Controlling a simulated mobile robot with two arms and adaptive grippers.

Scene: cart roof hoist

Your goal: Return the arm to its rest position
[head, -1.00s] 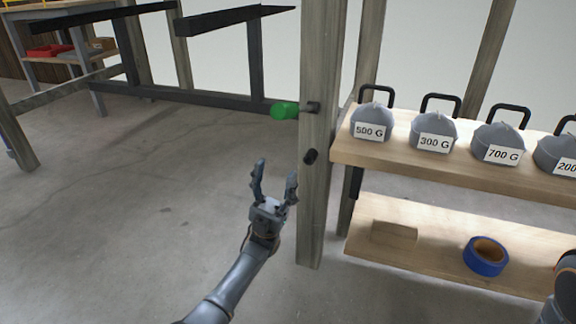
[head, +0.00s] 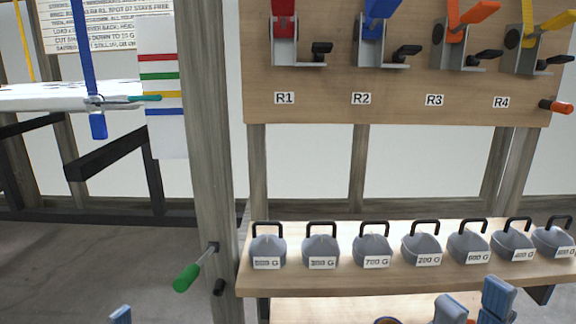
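My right gripper (head: 474,304) shows at the bottom right of the head view, in front of the lower part of the shelf rack. Its two blue-grey fingers stand apart with nothing seen between them. Of my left gripper (head: 120,314), only one fingertip shows at the bottom left edge, over the floor. The rest of it is below the picture, so its opening and any contents are hidden. Neither gripper is seen touching anything.
Several grey labelled weights with black handles stand on the wooden shelf (head: 400,283). A wooden post (head: 208,150) with a green handle (head: 187,278) rises left of it. Above is a board (head: 330,72) with coloured levers marked R1 to R4. Floor at lower left looks clear.

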